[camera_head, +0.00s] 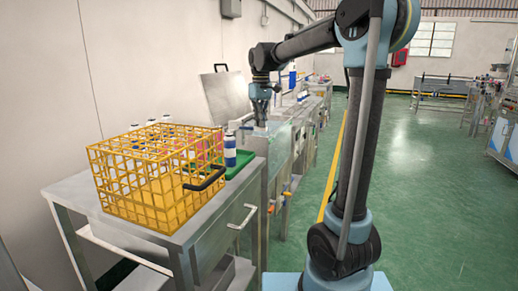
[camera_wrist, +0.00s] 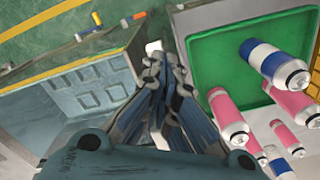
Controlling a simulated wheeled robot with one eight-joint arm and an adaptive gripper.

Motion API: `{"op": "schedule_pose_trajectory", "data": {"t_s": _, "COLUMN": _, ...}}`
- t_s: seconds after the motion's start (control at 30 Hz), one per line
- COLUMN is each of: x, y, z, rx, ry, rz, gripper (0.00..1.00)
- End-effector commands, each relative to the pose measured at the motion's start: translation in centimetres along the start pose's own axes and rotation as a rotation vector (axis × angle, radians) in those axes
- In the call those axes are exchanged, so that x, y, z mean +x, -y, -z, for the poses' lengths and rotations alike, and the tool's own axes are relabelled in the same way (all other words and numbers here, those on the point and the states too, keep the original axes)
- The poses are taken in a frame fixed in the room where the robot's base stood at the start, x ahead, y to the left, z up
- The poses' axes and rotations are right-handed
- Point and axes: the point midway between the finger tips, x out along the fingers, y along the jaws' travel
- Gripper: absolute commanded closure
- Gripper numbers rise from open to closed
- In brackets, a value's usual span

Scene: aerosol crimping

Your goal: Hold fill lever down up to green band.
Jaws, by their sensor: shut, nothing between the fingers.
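My gripper (camera_head: 261,118) points down over the steel machine bench (camera_head: 280,140) beyond the cart. In the wrist view the fingers of my gripper (camera_wrist: 153,68) are together and hold nothing. A small white piece (camera_wrist: 154,46) shows just past the fingertips. It may be part of the fill lever, but I cannot tell, nor whether the fingers touch it. No green band can be made out in either view. My gripper hides much of the spot below it.
A yellow wire crate (camera_head: 150,185) with cans stands on the steel cart (camera_head: 80,190). A green tray (camera_wrist: 205,60) holds a blue-and-white can (camera_wrist: 272,62), with pink cans (camera_wrist: 228,117) nearby. Orange-handled fittings (camera_head: 272,207) stick out of the bench front. The green floor (camera_head: 420,190) at right is clear.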

Motion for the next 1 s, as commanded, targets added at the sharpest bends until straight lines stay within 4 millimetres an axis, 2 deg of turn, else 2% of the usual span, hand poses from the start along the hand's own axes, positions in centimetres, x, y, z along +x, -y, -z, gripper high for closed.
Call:
{"op": "schedule_pose_trajectory", "data": {"t_s": 0.3, "x": -5.2, "y": 0.0, "z": 0.0, "rx": 0.000, "ry": 0.000, "rz": 0.000, "gripper": 1.00}}
{"op": "schedule_pose_trajectory", "data": {"t_s": 0.5, "x": -7.5, "y": 0.0, "z": 0.0, "rx": 0.000, "ry": 0.000, "rz": 0.000, "gripper": 1.00}}
{"op": "schedule_pose_trajectory", "data": {"t_s": 0.87, "x": -7.8, "y": 0.0, "z": -0.2, "rx": 0.002, "ry": 0.000, "rz": 0.000, "gripper": 1.00}}
{"op": "schedule_pose_trajectory", "data": {"t_s": 1.0, "x": -7.2, "y": -0.4, "z": -1.9, "rx": 0.029, "ry": -0.007, "rz": -0.002, "gripper": 1.00}}
